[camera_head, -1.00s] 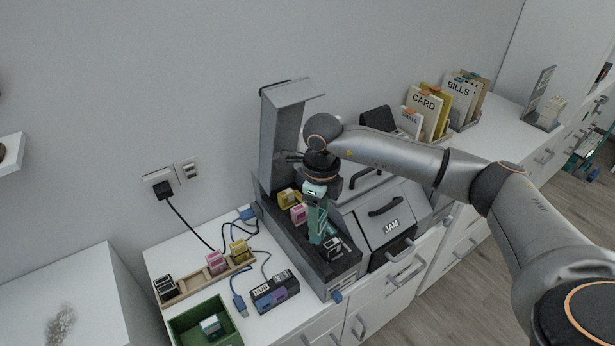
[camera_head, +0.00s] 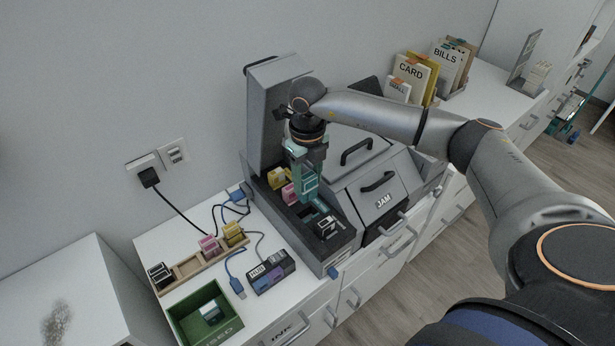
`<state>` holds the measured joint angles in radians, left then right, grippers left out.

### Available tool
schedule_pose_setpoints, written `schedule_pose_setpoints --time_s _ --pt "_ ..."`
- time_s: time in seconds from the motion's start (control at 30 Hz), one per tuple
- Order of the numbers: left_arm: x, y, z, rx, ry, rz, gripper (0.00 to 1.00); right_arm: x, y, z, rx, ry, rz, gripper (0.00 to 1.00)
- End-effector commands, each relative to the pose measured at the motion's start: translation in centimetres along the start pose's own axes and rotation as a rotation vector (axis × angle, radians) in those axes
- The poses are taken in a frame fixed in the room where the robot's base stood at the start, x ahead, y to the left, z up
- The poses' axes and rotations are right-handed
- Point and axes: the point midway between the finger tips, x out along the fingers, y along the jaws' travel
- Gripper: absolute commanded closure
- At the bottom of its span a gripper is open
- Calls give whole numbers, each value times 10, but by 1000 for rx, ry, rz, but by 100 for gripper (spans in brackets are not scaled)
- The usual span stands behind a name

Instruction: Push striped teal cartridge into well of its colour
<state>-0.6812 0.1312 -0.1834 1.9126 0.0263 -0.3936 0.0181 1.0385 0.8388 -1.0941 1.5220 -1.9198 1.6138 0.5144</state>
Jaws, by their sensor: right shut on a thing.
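My right gripper (camera_head: 306,172) is shut on the striped teal cartridge (camera_head: 308,187). It holds the cartridge over the dark tray of wells (camera_head: 342,246), just right of a pink cartridge (camera_head: 289,193). A teal mark (camera_head: 320,206) shows on the tray close to the held cartridge's lower end. A dark opening lies beside this mark. I cannot tell whether the cartridge's lower end touches the tray. A yellow cartridge (camera_head: 278,178) and a black-and-white cartridge (camera_head: 327,227) sit in other wells. My left gripper is not in view.
The grey lid (camera_head: 277,110) stands upright behind the tray. The JAM box (camera_head: 377,205) stands close on the right. A wooden rack (camera_head: 190,268), a green bin (camera_head: 196,342) with a cartridge (camera_head: 211,311) inside, a hub (camera_head: 270,271) and cables lie on the left.

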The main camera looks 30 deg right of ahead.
Motion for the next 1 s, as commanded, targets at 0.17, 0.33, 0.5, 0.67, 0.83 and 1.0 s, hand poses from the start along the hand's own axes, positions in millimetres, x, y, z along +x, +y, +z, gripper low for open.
schedule_pose_setpoints --time_s 0.17,0.33,0.5,0.67,0.83,1.0 --pt "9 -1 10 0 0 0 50 18 0 0 -1 1 0 100" --pt "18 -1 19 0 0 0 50 35 0 0 -1 1 1 100" --pt "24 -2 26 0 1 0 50 48 0 0 -1 1 1 100" --pt "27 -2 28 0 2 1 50 53 0 0 -1 0 0 100" --pt "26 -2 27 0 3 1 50 52 0 0 -2 0 0 100" --pt "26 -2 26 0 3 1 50 52 0 0 -1 0 0 100"
